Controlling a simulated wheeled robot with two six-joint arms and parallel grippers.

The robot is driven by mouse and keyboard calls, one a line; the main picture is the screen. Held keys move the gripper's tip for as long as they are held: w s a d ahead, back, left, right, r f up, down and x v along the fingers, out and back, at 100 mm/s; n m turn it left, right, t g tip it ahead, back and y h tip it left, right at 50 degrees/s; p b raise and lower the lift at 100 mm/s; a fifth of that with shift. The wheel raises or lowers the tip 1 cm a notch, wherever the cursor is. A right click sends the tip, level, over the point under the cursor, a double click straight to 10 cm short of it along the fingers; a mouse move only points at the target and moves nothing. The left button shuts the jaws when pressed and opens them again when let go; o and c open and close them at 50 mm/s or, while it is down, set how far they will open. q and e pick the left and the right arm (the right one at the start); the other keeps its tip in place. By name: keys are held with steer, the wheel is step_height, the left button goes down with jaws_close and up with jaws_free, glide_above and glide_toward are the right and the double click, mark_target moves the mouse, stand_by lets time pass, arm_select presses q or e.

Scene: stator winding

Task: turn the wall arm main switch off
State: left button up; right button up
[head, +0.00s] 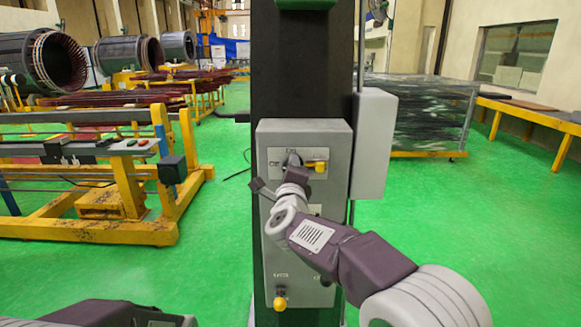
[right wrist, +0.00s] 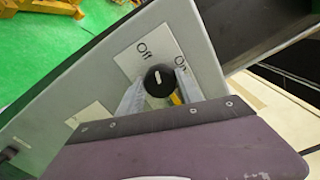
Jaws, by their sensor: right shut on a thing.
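The wall arm main switch has a round black knob (right wrist: 159,80) with a white mark, on a pale plate labelled Off and On on a grey control box (head: 304,230). In the right wrist view, the two pale fingers of my right gripper (right wrist: 157,95) lie on either side of the knob, shut on it. In the head view, my right gripper (head: 292,165) covers much of the switch. A yellow part (head: 316,166) shows just right of it. The exact knob angle is hard to tell. My left arm shows only partly at the bottom left; its gripper is out of view.
The box sits on a dark column (head: 302,65), with a lighter grey box (head: 373,143) on its right side. A yellow knob (head: 280,302) is low on the control box. A yellow-framed bench (head: 110,180) stands left. Green floor is clear on the right.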

steer(key=shift+n+p, duration=0.65)
steer(key=shift+n, duration=1.05)
steer(key=shift+f+n, duration=0.1)
steer(key=shift+n, duration=0.2)
steer(key=o, duration=1.4)
steer(key=shift+c, duration=0.2)
steer(key=s+b, duration=0.1)
steer(key=s, duration=0.8)
